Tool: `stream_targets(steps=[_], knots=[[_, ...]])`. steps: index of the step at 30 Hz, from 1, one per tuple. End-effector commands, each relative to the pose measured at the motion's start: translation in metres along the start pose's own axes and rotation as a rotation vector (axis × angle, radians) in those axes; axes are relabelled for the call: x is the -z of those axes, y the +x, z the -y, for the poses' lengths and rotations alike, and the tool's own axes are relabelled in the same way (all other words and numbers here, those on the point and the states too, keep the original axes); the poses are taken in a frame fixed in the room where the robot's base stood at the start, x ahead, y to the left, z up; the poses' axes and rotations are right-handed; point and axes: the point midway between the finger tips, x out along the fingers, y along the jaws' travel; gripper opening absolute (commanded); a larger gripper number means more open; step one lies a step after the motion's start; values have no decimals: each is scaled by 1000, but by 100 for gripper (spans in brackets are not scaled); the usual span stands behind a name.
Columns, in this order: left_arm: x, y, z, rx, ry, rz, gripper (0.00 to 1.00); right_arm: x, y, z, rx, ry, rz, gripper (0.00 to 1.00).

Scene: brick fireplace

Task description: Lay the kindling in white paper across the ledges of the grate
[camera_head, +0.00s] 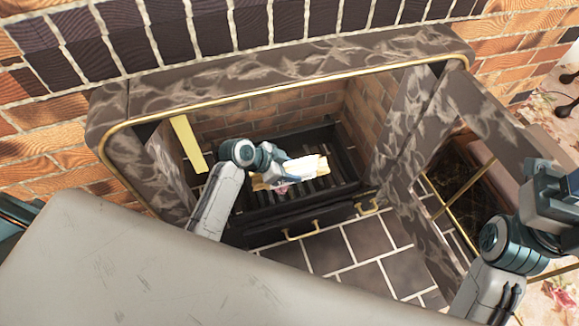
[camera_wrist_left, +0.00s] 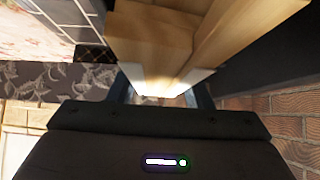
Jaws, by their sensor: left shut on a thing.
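The kindling in white paper (camera_head: 305,167) is a bundle of pale wooden sticks with a white wrap. My left gripper (camera_head: 277,175) is shut on it inside the fireplace, over the dark slatted grate (camera_head: 346,182). In the left wrist view the sticks (camera_wrist_left: 160,40) fill the top middle, and the white wrap sits between the two fingers (camera_wrist_left: 162,90). The gripper hides part of the bundle, and I cannot tell whether the bundle touches the grate's ledges. My right gripper (camera_head: 556,200) is outside at the right edge, and its fingers do not show clearly.
A marble surround with brass trim (camera_head: 280,84) frames the opening. A yellow strip (camera_head: 188,146) stands at the inner left. A drawer front with brass handles (camera_head: 302,231) is below the grate. A marble-framed panel (camera_head: 440,130) stands at the right. Dark floor tiles (camera_head: 360,255) in front are clear.

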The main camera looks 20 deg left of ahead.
Motion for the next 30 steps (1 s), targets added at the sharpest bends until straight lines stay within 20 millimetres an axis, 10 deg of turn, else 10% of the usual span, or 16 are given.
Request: stream_targets(steps=[23,24,30], knots=[[-10,10,0,0,0,-2,17,-1,-6,0,0,0,1,50],[-10,10,0,0,0,-2,51,-1,-6,0,0,0,1,50],[-10,10,0,0,0,-1,71,-1,-6,0,0,0,1,50]])
